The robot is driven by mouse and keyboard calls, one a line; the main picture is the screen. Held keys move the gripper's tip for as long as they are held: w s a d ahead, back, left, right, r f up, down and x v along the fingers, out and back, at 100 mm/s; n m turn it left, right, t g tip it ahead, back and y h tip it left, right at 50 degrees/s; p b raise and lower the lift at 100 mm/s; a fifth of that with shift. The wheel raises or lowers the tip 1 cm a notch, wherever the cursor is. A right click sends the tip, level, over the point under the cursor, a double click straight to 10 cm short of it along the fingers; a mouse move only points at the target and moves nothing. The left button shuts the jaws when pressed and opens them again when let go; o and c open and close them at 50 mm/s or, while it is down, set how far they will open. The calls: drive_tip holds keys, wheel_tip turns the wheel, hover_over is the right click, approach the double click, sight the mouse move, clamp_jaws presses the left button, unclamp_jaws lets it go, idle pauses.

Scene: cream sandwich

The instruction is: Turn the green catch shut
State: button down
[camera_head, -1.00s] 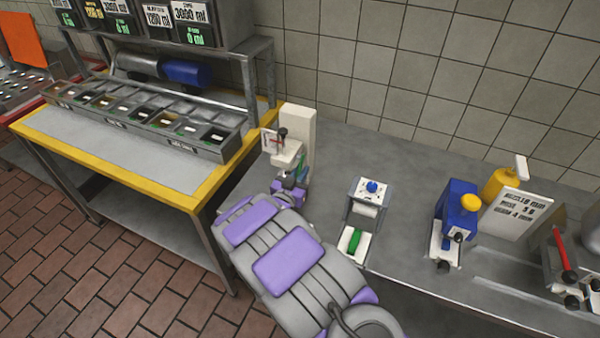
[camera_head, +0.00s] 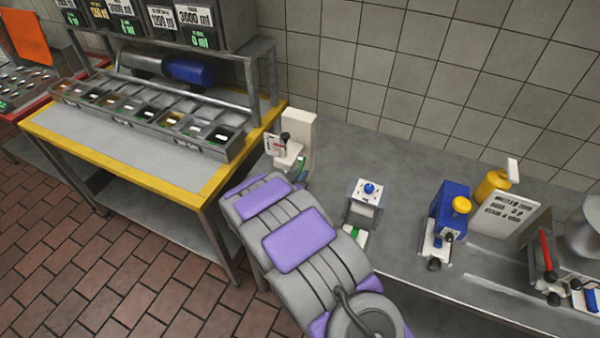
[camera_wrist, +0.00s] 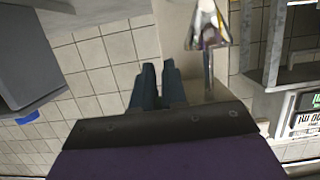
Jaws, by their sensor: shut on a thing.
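A white upright unit (camera_head: 299,135) stands at the back left of the steel counter. It has a dark knob (camera_head: 285,136) and a small label plate on its left. A thin green piece, the green catch (camera_head: 302,167), shows low on its front, mostly hidden behind my arm. My gripper's two dark fingers (camera_wrist: 160,82) show in the wrist view, close together against the unit's cream face. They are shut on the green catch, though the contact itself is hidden. In the head view my arm covers the gripper, so the catch's angle cannot be told.
A white device with a blue knob (camera_head: 369,188) and a green part (camera_head: 355,235) stands right of my arm. Farther right are a blue machine (camera_head: 452,208), a yellow bottle (camera_head: 492,186) and a sign (camera_head: 505,215). A yellow-edged table (camera_head: 185,195) stands left.

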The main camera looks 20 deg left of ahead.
drive_tip(key=shift+a+r, duration=0.1)
drive_tip(key=shift+r, duration=0.05)
drive_tip(key=c, duration=1.3)
unclamp_jaws()
drive_tip(key=shift+o, duration=0.2)
drive_tip(key=p+v, duration=0.2)
drive_tip(key=v, duration=1.5)
drive_tip(key=shift+s+a, duration=0.1)
